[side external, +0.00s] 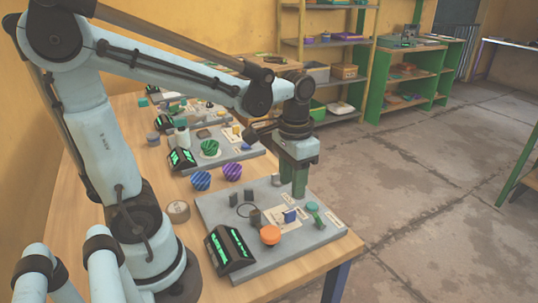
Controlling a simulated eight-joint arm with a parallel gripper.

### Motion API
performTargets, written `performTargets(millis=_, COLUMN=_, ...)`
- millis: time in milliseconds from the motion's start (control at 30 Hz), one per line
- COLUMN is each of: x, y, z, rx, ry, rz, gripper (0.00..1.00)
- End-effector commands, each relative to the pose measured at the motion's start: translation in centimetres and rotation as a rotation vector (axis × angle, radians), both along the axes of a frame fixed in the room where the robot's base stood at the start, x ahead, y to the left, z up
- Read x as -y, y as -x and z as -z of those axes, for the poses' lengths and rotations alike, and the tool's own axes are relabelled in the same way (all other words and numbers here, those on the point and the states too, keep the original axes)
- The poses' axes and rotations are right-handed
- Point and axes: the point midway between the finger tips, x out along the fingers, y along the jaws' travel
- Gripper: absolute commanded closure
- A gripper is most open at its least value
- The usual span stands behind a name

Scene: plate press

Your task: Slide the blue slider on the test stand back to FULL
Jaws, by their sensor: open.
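The test stand is a grey plate (290,257) at the near end of the wooden table. The blue slider (290,216) is a small blue block on a pale printed panel in the stand's right half. Its markings are too small to read. My gripper (299,192) points down over the back right part of the stand, with its green fingers behind and slightly right of the blue slider in the picture. It is open and appears empty. Whether the fingertips touch the plate cannot be told.
An orange knob (270,235) stands just left of the slider, and a green lever (314,210) just right. Dark upright blocks (254,217) and a display box (230,249) fill the left half. Striped cups (201,180) and a second stand lie farther back.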

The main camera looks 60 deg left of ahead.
Motion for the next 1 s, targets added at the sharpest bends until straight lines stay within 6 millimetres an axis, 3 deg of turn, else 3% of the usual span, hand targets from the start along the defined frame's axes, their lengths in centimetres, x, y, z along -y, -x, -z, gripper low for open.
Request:
performTargets(millis=500, x=0.0, y=0.0, z=6.3, rx=0.001, ry=0.0, rz=0.0, gripper=0.6)
performTargets(millis=700, x=0.0, y=0.0, z=7.6, rx=0.001, ry=0.0, rz=0.0, gripper=0.6)
performTargets(millis=1000, x=0.0, y=0.0, z=8.0, rx=0.001, ry=0.0, rz=0.0, gripper=0.6)
